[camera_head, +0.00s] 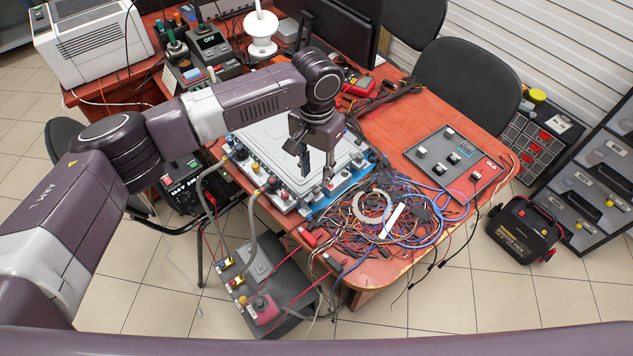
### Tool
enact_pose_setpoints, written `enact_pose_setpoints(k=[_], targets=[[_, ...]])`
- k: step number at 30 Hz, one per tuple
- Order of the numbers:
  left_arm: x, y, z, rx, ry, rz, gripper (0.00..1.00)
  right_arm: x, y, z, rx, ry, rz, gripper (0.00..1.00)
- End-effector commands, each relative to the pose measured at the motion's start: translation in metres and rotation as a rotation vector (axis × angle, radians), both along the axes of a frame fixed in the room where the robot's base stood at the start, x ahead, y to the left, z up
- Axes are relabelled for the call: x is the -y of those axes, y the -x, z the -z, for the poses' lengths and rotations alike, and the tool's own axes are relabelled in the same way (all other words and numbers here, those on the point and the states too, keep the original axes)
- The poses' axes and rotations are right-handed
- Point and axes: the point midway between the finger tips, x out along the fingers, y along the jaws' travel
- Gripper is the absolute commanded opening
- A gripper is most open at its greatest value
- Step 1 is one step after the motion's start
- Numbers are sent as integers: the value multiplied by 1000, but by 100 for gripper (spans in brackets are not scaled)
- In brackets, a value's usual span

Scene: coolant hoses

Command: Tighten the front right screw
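A unit with a pale grey top plate (269,142) and a blue base sits on the red-brown table, with several small fittings along its front edge. My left gripper (317,174) points down over the front right part of this unit. Its two dark fingers are apart, and I see nothing held between them. The fingers and gripper body cover part of the front right corner. I cannot pick out the front right screw among the small parts there. My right gripper is not in view.
A tangle of wires (381,219) lies right of the unit, and a grey control panel (456,161) lies farther right. Grey hoses (251,222) run from the unit down to a dark box (262,283) in front of the table. A monitor (335,38) stands behind.

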Motion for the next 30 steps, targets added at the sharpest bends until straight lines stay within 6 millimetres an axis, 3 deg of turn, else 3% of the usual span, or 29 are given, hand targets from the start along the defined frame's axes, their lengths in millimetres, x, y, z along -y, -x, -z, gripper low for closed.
enact_pose_setpoints(k=[9,20,28,30], targets=[[1,1,45,-1,0,1,32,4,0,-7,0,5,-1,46],[1,0,53,1,1,2,32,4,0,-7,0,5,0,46],[1,0,52,1,1,2,3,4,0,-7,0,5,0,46],[1,0,52,0,1,2,0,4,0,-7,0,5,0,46]])
